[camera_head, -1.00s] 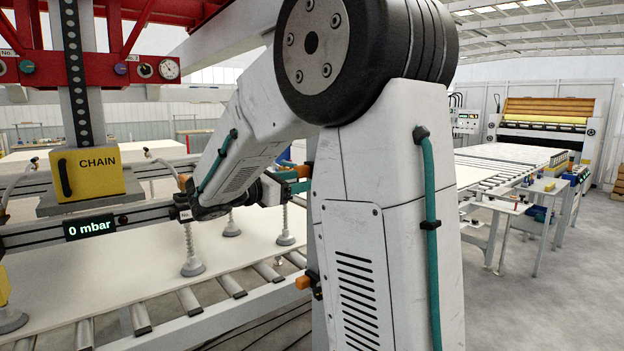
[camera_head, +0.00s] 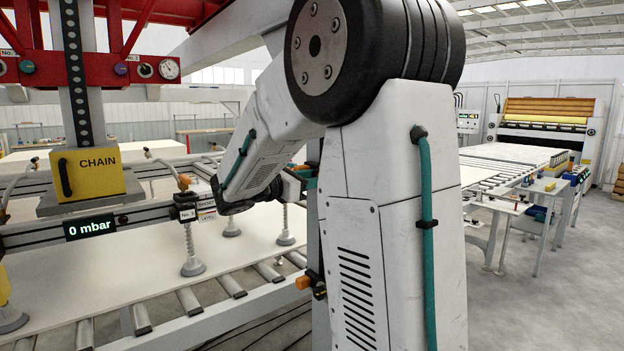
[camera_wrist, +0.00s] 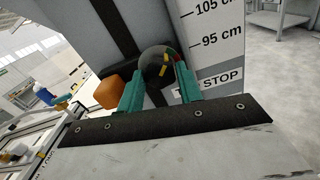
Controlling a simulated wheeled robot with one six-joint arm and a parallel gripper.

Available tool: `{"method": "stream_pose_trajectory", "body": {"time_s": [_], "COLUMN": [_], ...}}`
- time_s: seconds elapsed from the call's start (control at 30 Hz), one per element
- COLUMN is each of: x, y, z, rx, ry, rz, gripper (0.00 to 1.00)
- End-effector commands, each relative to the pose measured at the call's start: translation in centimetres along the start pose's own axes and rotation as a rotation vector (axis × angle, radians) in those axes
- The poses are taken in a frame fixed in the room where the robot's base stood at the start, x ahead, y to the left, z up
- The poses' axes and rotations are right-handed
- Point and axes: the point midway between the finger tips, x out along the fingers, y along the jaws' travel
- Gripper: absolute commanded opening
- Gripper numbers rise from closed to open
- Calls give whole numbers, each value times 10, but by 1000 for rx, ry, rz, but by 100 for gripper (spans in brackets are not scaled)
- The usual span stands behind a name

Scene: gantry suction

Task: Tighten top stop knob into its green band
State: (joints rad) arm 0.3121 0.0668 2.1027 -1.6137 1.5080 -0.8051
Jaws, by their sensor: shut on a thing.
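The top stop knob (camera_wrist: 153,62) is a dark round knob with a yellow mark on its lower right face. Thin red and green bands (camera_wrist: 178,62) show at its right edge, partly behind a finger. I cannot tell whether the yellow mark lies within the green. My gripper (camera_wrist: 159,76) has its two teal fingers on either side of the knob, shut on it. A label partly hidden by the right finger reads "STOP" (camera_wrist: 222,79). In the head view my gripper (camera_head: 308,178) shows only in part behind my own arm, and the knob is hidden.
A white scale (camera_wrist: 225,38) marked 95 and 105 cm stands right of the knob. An orange block (camera_wrist: 108,92) sits close left of the left finger. The suction beam (camera_head: 150,214) with its cups hangs over a pale board (camera_head: 110,285) on rollers.

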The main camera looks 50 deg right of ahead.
Motion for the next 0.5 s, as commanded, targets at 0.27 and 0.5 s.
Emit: {"method": "stream_pose_trajectory", "body": {"time_s": [0.27,0.5], "x": [0,-1], "y": [0,0], "z": [0,0], "rx": [167,172], "ry": [0,0], "rz": [1,1], "gripper": [13,13]}}
